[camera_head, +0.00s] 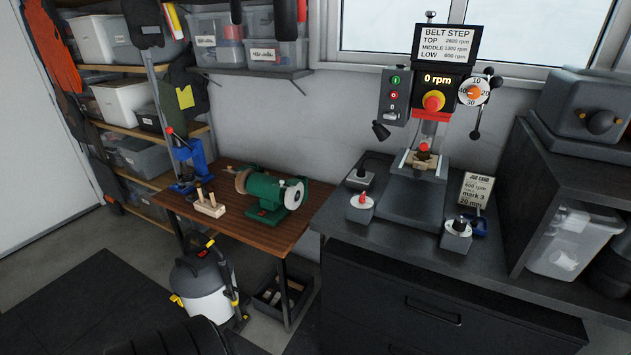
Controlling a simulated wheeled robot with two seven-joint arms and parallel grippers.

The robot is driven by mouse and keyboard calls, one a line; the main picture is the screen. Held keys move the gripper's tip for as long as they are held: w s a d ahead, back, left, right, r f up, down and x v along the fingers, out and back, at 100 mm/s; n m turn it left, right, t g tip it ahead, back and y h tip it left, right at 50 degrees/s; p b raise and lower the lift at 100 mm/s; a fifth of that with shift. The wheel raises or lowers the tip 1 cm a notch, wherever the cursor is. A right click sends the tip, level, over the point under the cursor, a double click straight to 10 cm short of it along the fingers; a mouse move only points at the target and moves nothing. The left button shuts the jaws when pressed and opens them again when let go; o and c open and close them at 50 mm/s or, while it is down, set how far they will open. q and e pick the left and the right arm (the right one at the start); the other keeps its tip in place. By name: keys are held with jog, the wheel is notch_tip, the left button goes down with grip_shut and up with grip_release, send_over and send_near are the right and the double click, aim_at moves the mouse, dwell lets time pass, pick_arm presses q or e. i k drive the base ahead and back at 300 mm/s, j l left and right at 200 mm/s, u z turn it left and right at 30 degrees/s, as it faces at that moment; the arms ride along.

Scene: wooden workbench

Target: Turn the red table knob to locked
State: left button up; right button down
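A drill press stands on the dark bench against the wall. A red knob (362,198) sits on top of a small light-grey block at the left of the press base. Another small red-topped part (424,149) shows at the press table, by a pale wooden piece. Any lock markings are too small to read, so I cannot tell how either is turned. A grey block with a black knob (459,226) stands at the right of the base. Neither of my grippers is in view.
A black-levered box (360,176) and a job card (475,190) flank the press. A green bench grinder (268,195) stands on the wooden table at left. The front of the dark bench is clear.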

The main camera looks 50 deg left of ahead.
aim_at(362, 200)
jog(key=u, duration=1.2)
